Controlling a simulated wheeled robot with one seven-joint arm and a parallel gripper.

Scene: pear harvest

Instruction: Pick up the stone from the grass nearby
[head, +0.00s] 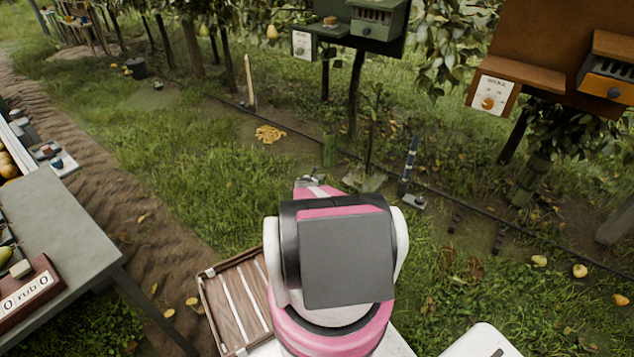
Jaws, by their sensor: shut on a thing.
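My gripper (312,179) shows only in part, just beyond the pink and white arm links that hide most of it. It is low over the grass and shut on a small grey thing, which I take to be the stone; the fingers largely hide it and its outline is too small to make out. A flat greyish patch (366,182) lies on the grass to the right of the gripper, at the foot of a thin sapling, apart from the fingers.
A slatted wooden crate (205,300) stands left of my arm. A grey table (60,225) is at the left edge. A dark hose (285,125) crosses the grass. A short post (408,170) stands right of the gripper. Fallen pears (580,271) lie at the right.

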